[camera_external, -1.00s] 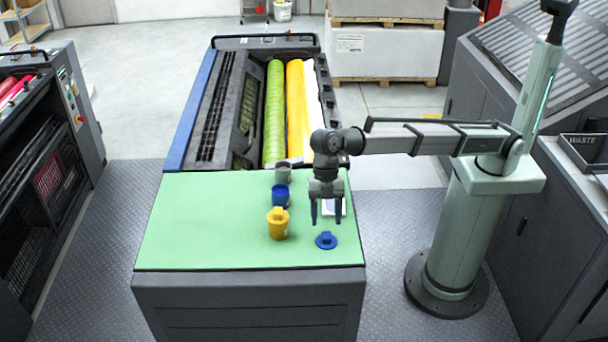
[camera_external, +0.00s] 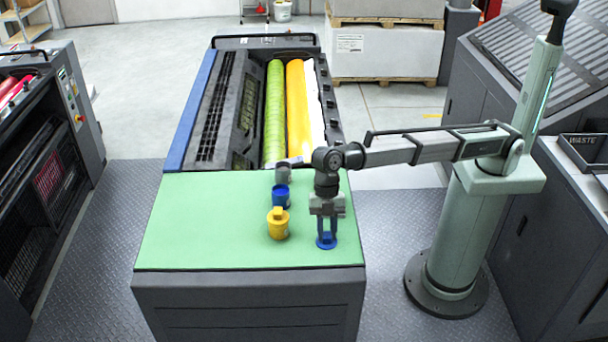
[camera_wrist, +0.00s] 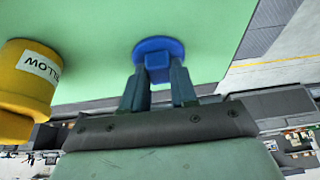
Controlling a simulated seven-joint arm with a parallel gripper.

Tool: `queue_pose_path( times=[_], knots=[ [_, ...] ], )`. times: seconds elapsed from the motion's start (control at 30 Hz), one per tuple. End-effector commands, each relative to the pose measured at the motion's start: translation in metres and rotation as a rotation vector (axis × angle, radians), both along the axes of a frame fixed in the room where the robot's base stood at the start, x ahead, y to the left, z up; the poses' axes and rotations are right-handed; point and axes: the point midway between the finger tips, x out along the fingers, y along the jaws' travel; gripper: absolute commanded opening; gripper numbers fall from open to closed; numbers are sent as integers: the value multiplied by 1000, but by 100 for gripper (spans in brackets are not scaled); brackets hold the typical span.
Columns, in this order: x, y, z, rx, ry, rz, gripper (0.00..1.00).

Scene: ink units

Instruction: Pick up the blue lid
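The blue lid (camera_external: 327,244) is a small round disc with a raised knob. It lies on the green worktop near its front right edge and also shows in the wrist view (camera_wrist: 158,46). My gripper (camera_external: 327,236) points straight down over it. Its two fingers (camera_wrist: 160,76) stand on either side of the knob, closed in on it. The gripper looks shut on the lid's knob. The lid appears to rest on the surface.
A yellow container (camera_external: 278,226) stands left of my gripper, also large at the left of the wrist view (camera_wrist: 28,75). Behind it are a blue container (camera_external: 281,198) and a grey one (camera_external: 283,174). The left of the green worktop (camera_external: 195,225) is clear.

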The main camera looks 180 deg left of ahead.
Motion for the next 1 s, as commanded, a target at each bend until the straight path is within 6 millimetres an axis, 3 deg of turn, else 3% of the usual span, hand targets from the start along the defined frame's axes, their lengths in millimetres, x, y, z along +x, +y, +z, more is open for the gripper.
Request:
queue_pose_path(
  times=[0.27, 0.57, 0.67, 1.0],
  knots=[
    [0, 0, 0, 0, 0, 0, 0],
    [0, 0, 3, 0, 0, 0, 0],
    [0, -1, 12, 0, 0, 0, 0],
    [1, -2, 70, -1, -1, 1, 0]
  ],
)
